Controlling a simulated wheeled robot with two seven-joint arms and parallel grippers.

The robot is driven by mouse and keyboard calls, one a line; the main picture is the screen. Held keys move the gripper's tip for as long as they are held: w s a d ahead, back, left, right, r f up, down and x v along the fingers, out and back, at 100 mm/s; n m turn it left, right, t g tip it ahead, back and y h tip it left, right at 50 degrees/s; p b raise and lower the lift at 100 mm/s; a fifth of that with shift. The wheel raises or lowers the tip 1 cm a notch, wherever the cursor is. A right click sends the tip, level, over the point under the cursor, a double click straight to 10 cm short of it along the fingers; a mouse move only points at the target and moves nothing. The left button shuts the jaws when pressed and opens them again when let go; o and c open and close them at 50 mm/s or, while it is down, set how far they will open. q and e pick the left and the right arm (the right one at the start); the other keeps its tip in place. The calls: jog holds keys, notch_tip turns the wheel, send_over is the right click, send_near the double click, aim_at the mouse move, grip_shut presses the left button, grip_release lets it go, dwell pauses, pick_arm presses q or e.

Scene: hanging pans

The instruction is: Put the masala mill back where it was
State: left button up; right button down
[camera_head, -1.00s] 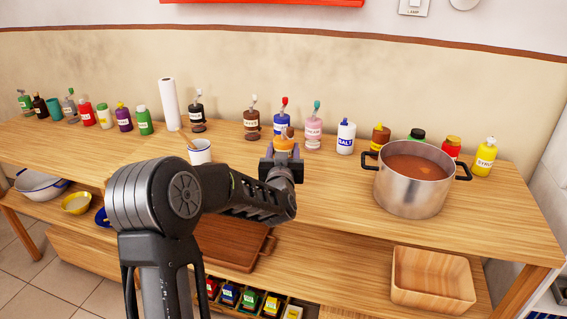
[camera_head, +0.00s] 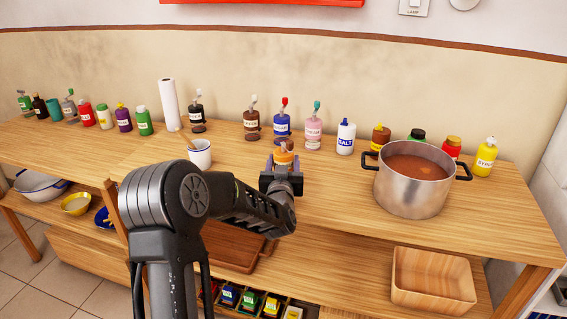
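My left gripper (camera_head: 282,167) is above the front part of the counter, near the middle of the head view. Its fingers are on either side of a small orange mill with a brown knob (camera_head: 285,157), which looks like the masala mill. It is shut on the mill, whose lower part is hidden by the gripper. No label on it can be read, and I cannot tell whether its base touches the counter. My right gripper is not in view.
Behind the gripper stand pump bottles, including a blue one (camera_head: 282,127) and a pink one (camera_head: 313,134), with a salt bottle (camera_head: 346,138) to their right. A steel pot of soup (camera_head: 409,193) stands right; a white mug (camera_head: 200,156) stands left. Counter (camera_head: 335,185) is clear between gripper and pot.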

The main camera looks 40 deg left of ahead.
pick_arm(q)
jog(key=o, duration=0.4)
jog(key=shift+c, duration=0.2)
jog(key=shift+r, duration=0.15)
jog(key=shift+r+p, duration=0.15)
jog(key=shift+p, duration=0.15)
jog(key=b+v, duration=0.1)
jog(key=v, duration=1.1)
